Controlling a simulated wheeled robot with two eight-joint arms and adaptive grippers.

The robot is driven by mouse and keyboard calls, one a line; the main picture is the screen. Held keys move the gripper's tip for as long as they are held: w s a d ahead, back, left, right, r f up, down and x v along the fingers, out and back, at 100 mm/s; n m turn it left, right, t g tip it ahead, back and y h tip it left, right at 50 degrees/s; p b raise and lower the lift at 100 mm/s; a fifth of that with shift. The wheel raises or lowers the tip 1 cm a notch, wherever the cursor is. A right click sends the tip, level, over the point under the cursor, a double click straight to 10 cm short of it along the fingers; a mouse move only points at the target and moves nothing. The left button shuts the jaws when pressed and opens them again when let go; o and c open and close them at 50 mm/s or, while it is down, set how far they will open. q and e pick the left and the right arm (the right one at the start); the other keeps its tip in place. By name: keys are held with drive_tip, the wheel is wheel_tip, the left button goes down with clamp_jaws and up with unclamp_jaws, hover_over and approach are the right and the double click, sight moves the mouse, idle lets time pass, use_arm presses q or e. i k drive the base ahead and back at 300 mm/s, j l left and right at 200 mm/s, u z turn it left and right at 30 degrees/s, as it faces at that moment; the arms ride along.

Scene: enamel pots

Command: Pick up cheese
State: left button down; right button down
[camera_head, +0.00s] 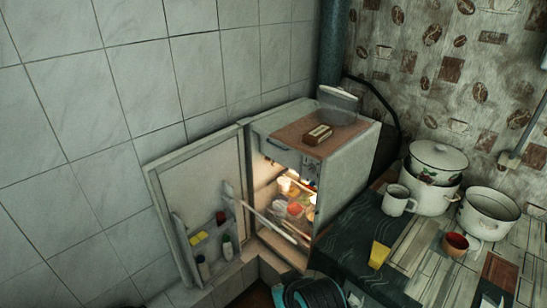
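A yellow, block-like piece (379,254) sits on the dark cloth at the left part of the table and may be the cheese; it is too small to be sure. A smaller yellow item (197,239) is in the shelf of the open fridge door and could also be cheese. Neither of my grippers is in view, and nothing is seen touching either yellow item.
The small fridge (345,180) stands open, its door (200,170) swung left and food inside. On the table are a white mug (397,201), a lidded pot (435,200), an open pot (487,225) and a reddish cup (455,244). A dark round object (315,293) is below.

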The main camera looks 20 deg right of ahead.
sight(379, 252)
drive_tip(key=k+z, duration=0.15)
drive_tip(key=z, duration=1.6)
drive_tip(key=i+j+z, duration=1.05)
drive_tip(key=k, duration=0.1)
